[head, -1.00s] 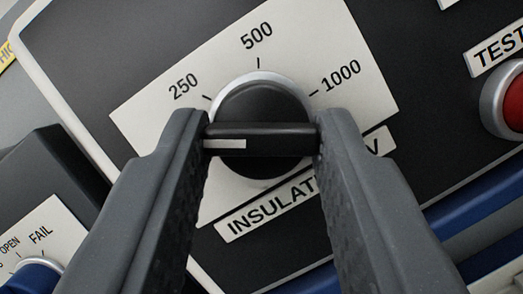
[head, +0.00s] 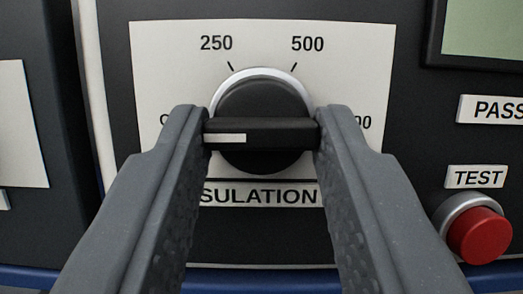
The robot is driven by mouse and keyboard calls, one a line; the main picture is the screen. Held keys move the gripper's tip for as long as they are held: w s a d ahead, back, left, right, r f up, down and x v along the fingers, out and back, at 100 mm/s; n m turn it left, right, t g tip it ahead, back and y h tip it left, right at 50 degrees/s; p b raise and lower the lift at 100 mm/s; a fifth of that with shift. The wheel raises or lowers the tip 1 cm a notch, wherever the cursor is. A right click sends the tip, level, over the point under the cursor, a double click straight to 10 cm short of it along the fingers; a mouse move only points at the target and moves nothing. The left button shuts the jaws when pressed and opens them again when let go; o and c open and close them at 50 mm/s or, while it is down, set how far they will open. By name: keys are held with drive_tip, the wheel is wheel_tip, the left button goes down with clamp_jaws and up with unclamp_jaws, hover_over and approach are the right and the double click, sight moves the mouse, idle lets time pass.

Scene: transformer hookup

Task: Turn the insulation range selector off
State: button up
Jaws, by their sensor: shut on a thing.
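The insulation range selector (head: 262,100) is a round black knob with a silver rim and a black grip bar (head: 270,132) across it. A white pointer mark (head: 225,138) is on the bar's left half. The bar lies level, and the mark points left, towards a partly hidden label starting with "O" (head: 164,121). The labels 250 (head: 216,43) and 500 (head: 307,44) are above the knob. My gripper (head: 262,136) is shut on the bar's two ends. Its fingers hide the scale at left and right, including most of the 1000 label.
A red TEST button (head: 479,235) is at the lower right, close to my right finger. A PASS label (head: 490,110) and a greenish display (head: 484,27) are above it. A dark housing with a white plate (head: 22,125) stands at the left.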

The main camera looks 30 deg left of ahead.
drive_tip(key=shift+w+f, duration=0.1)
drive_tip(key=shift+f, duration=0.15)
drive_tip(key=o, duration=1)
drive_tip(key=shift+w, duration=0.1)
drive_tip(key=shift+c, duration=0.2)
drive_tip(key=shift+r, duration=0.1)
drive_tip(key=p+v, duration=0.1)
drive_tip(key=v, duration=1.3)
drive_tip(key=shift+r, duration=0.15)
